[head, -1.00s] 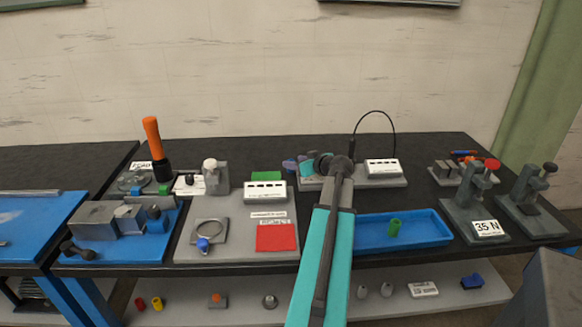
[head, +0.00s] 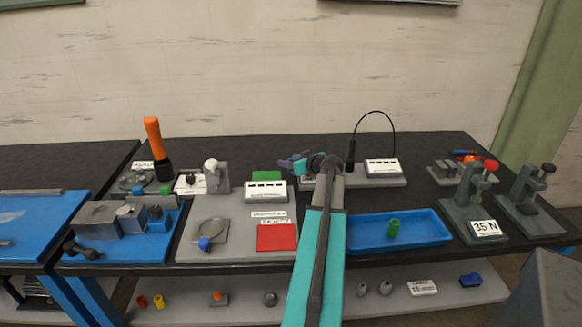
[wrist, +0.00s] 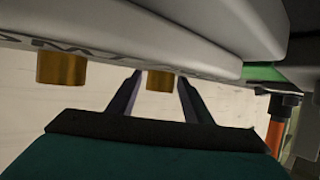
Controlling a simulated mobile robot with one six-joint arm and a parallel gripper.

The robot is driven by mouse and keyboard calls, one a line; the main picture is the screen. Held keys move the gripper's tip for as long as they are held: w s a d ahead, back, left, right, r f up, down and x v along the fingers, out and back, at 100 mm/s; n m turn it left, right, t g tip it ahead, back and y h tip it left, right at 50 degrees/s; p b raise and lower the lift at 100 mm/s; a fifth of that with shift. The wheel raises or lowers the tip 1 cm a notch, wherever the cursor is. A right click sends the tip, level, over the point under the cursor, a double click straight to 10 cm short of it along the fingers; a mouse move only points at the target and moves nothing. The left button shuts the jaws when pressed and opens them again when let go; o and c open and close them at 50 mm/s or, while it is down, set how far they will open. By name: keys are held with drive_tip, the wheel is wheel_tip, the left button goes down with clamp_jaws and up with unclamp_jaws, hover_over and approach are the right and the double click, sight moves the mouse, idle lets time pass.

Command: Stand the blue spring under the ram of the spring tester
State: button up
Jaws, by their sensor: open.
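I cannot pick out a blue spring for certain in either view. Which is the spring tester is not clear. My gripper (head: 290,163) is open above the back of the bench, left of the tray. In the wrist view its two fingers (wrist: 155,85) are apart, with a brass-coloured cylinder (wrist: 160,81) showing between them.
A grey plate with a red square (head: 276,237) lies left of my arm. A tall orange handle (head: 153,138) stands at the back left. A white box (head: 383,168) with a looped cable is behind the tray. Pale bodies (wrist: 150,45) fill the wrist view's upper part.

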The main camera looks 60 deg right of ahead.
sight(291, 160)
clamp_jaws()
drive_tip(key=shift+r, duration=0.15)
drive_tip(key=shift+r+b, duration=0.8)
drive_tip(key=shift+r, duration=4.05)
drive_tip(key=shift+r, duration=0.1)
